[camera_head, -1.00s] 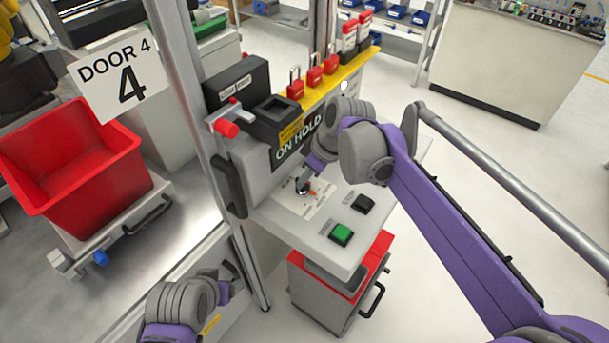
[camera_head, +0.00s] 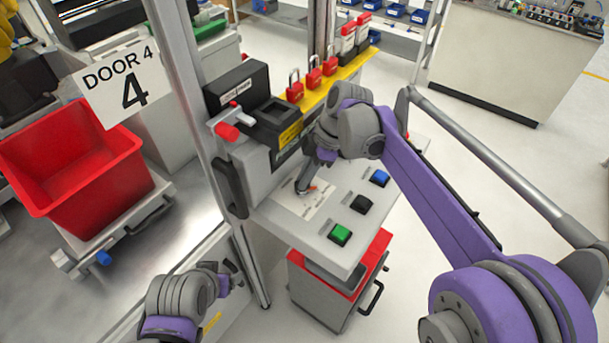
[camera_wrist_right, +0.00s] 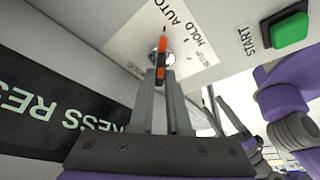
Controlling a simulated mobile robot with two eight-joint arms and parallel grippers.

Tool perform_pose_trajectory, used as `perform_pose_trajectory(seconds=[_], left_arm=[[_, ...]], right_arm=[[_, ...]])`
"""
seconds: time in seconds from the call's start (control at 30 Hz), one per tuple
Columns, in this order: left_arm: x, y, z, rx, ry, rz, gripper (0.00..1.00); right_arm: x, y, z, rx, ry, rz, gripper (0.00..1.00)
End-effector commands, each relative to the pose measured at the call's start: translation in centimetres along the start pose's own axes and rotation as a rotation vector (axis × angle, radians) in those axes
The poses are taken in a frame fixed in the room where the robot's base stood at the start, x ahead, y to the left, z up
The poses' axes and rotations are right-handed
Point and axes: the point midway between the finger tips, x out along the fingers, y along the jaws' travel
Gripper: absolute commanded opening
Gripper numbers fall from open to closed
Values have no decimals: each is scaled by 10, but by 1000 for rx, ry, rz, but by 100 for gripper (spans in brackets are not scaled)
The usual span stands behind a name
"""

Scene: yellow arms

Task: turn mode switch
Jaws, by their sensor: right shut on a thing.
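The mode switch is a small knob with an orange-and-black handle (camera_wrist_right: 162,55) on a white plate (camera_wrist_right: 140,35) marked "AUTO" and "HOLD", with a smaller third word. The orange tip sticks out beyond the fingers. My left gripper (camera_head: 228,277) is low at the left, away from the console, its fingers too unclear to judge.
Green (camera_head: 340,234), black (camera_head: 361,204) and blue (camera_head: 380,178) buttons line the console's front edge. The green one, labelled "START" (camera_wrist_right: 247,40), shows in the wrist view. A metal post (camera_head: 190,110) stands left.

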Motion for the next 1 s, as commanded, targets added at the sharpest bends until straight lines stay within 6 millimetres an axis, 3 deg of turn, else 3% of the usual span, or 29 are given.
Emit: perform_pose_trajectory(seconds=[0.47,0.5,0.67,1.0], left_arm=[[0,0,0,0,0,0,74],[0,0,0,0,0,0,74],[0,0,0,0,0,0,74],[0,0,0,0,1,0,74]], right_arm=[[1,0,1,-15,-3,-8,0],[1,-1,1,-15,-3,-8,17],[1,0,1,-14,-2,-7,45],[-3,0,0,-13,-1,-6,45]])
